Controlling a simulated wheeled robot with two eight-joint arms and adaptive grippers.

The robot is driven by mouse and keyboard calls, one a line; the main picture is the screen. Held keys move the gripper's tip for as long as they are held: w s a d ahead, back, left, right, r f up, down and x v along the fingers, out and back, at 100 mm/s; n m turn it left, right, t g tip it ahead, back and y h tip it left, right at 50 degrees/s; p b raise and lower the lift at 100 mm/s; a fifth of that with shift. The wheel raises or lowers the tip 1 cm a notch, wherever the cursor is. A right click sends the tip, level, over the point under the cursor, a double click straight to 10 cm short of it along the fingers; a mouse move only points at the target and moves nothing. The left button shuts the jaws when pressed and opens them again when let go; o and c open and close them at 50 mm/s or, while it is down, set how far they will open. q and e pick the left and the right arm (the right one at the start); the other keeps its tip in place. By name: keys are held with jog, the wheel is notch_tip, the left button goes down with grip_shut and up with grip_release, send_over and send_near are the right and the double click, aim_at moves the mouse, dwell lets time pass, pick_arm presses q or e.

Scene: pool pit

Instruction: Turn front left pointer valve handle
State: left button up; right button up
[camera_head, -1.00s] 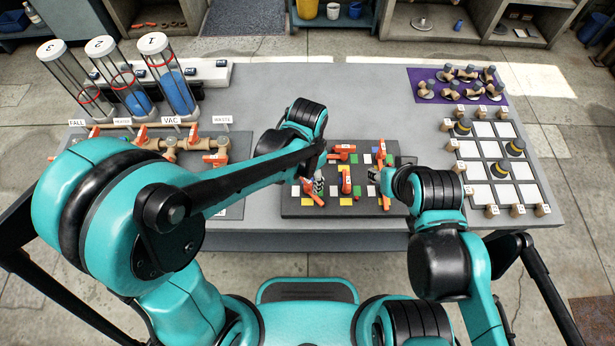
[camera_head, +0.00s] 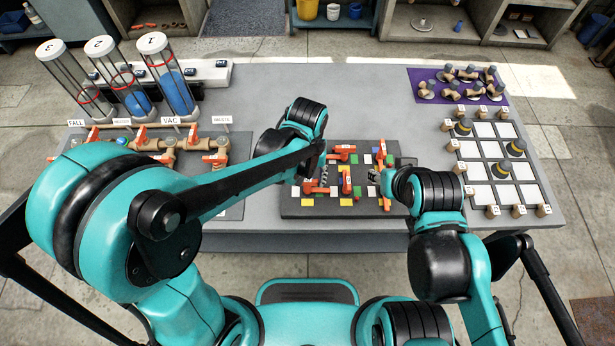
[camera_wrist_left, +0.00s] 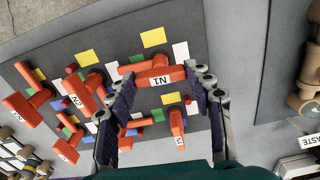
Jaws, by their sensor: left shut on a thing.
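The front left pointer valve handle (camera_head: 316,189) is orange and lies roughly crosswise on the dark board (camera_head: 345,211) in the head view. My left gripper (camera_head: 323,178) is at this handle. In the left wrist view its two fingers (camera_wrist_left: 160,76) stand at opposite ends of the handle, shut on it. My right gripper (camera_head: 380,179) hovers by the right side of the board, close to an orange handle (camera_head: 386,193); its finger opening is too small to tell.
Other orange handles stand close by, among them a middle one (camera_head: 346,182) and a back one (camera_head: 342,150). Pipework with orange valves (camera_head: 165,142) is at left. A white-tiled grid (camera_head: 497,168) is at right. The grey tabletop behind the board is clear.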

aim_at(307, 180)
pick_arm(q)
jog(key=shift+n, duration=0.4)
jog(key=o, duration=1.1)
jog(key=shift+o, duration=0.2)
notch_tip(307, 180, up, 12)
